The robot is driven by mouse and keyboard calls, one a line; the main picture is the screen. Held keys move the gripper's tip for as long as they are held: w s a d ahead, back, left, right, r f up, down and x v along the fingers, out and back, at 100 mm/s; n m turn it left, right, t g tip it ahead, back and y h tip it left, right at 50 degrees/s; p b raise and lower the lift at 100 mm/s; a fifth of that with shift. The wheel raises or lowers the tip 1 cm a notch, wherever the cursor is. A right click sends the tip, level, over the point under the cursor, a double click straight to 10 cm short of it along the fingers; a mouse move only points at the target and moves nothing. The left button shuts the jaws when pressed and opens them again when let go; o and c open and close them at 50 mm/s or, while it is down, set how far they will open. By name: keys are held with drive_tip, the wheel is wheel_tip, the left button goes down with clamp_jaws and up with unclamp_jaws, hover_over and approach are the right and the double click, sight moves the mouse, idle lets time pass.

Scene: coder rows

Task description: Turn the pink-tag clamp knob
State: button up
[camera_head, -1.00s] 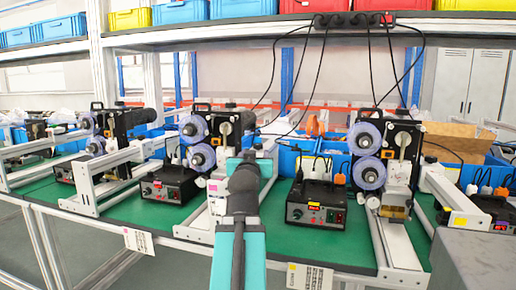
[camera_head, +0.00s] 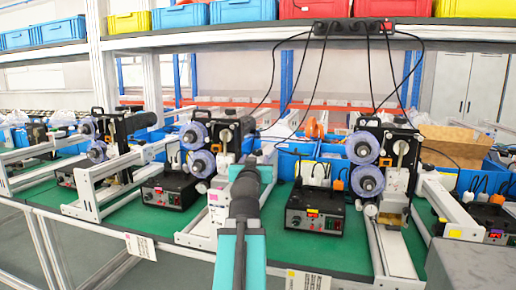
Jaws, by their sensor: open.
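The pink tag (camera_head: 213,197) is on the light rail of the second machine from the left, just left of my arm. That coding machine (camera_head: 222,140) has two purple-white rolls and a pale round knob (camera_head: 225,134) on its upper front. A small knob (camera_head: 202,187) is low on its front; I cannot tell which is the clamp knob. My gripper (camera_head: 252,171) is open, its teal parts showing beyond the dark wrist, right of the pink tag. My arm hides part of the machine's lower right side. I see no contact with a knob.
A black control box (camera_head: 315,210) with a red display stands right of my arm, and another (camera_head: 170,188) stands to the left. Black cables (camera_head: 319,70) hang from the shelf above.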

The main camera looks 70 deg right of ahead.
sight(257, 153)
drive_tip(key=shift+p+x, duration=1.4)
drive_tip(key=shift+p, duration=2.6)
drive_tip(key=shift+d+r, duration=0.1)
drive_tip(key=shift+r, duration=0.05)
drive_tip(key=d+p, duration=0.1)
drive_tip(key=p, duration=0.1)
drive_tip(key=shift+w+p, duration=0.1)
drive_tip(key=shift+p, duration=0.2)
drive_tip(key=shift+d+p, duration=0.3)
drive_tip(key=shift+p, duration=0.5)
drive_tip(key=p, duration=0.1)
drive_tip(key=d+p, duration=0.1)
drive_tip(key=shift+w+p, duration=0.25)
drive_tip(key=shift+p, duration=0.1)
drive_tip(key=shift+x, duration=2.7)
